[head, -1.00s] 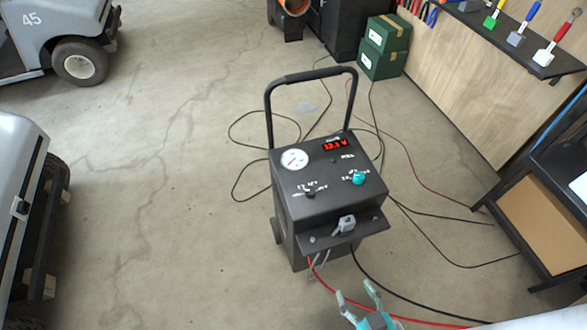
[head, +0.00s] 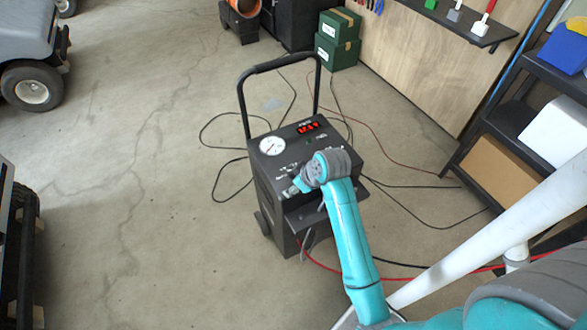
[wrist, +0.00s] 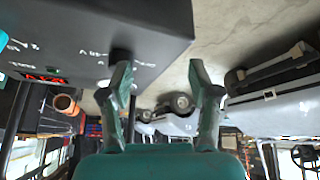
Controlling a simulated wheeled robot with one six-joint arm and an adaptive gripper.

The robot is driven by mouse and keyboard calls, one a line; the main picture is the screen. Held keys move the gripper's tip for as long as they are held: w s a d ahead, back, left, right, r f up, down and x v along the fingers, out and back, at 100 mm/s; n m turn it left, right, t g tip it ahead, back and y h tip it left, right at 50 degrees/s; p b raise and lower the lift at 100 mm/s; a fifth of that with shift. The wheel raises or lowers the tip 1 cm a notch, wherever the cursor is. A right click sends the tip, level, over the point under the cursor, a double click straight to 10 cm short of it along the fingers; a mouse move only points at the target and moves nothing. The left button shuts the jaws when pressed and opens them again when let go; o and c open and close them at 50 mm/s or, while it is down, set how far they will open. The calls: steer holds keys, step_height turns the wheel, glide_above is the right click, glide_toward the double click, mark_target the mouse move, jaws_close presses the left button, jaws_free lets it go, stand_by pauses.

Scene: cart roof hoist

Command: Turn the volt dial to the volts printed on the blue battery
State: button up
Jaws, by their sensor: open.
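The black charger cart (head: 262,190) stands on the floor in the head view. Its top panel carries a white round gauge (head: 271,146) and a lit red display (head: 308,128). A black dial (wrist: 120,56) with white marks, including a V, shows in the wrist view; my arm covers it in the head view. A teal knob (wrist: 3,38) is cut off at the left edge. My gripper (wrist: 160,75) is open beside the black dial, its left finger overlapping it; contact cannot be told. In the head view the gripper (head: 294,189) is small at the panel's front-left. No blue battery is visible.
A tall handle (head: 280,66) rises behind the panel. Red and black cables (head: 430,225) lie on the floor to the right. Green boxes (head: 338,40) and a shelf rack (head: 500,130) stand farther off.

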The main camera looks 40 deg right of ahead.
steer(key=w+d+r+n+g, duration=0.1)
steer(key=w+d+r, duration=0.1)
steer(key=d+r, duration=0.45)
steer(key=shift+g+y, duration=0.3)
steer(key=x, duration=1)
steer(key=shift+w+a+f, duration=0.1)
steer(key=shift+w+f, duration=0.05)
steer(key=shift+w, duration=0.15)
steer(key=c, duration=1.1)
